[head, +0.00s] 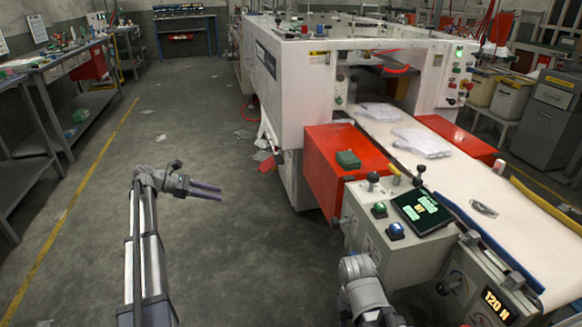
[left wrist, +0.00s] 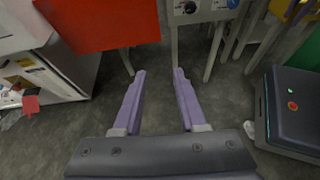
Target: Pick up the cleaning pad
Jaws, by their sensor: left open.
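A small dark green block, which looks like the cleaning pad (head: 347,159), lies flat on top of the red machine housing (head: 322,182) in the head view. My left gripper (head: 206,192) is open and empty, with its purple fingers pointing right over the floor. It is left of the red housing and apart from the pad. In the left wrist view the two fingers (left wrist: 160,95) are spread with only floor between them, and the red housing (left wrist: 105,22) shows beyond. The pad does not show there. Part of my right arm shows at the bottom, but its gripper fingers do not.
A control panel (head: 420,209) with buttons and levers stands right of the pad. A pale conveyor belt (head: 465,185) carries white gloves (head: 421,142). The white machine (head: 290,90) rises behind. Workbenches (head: 60,62) line the left. The floor between is mostly clear.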

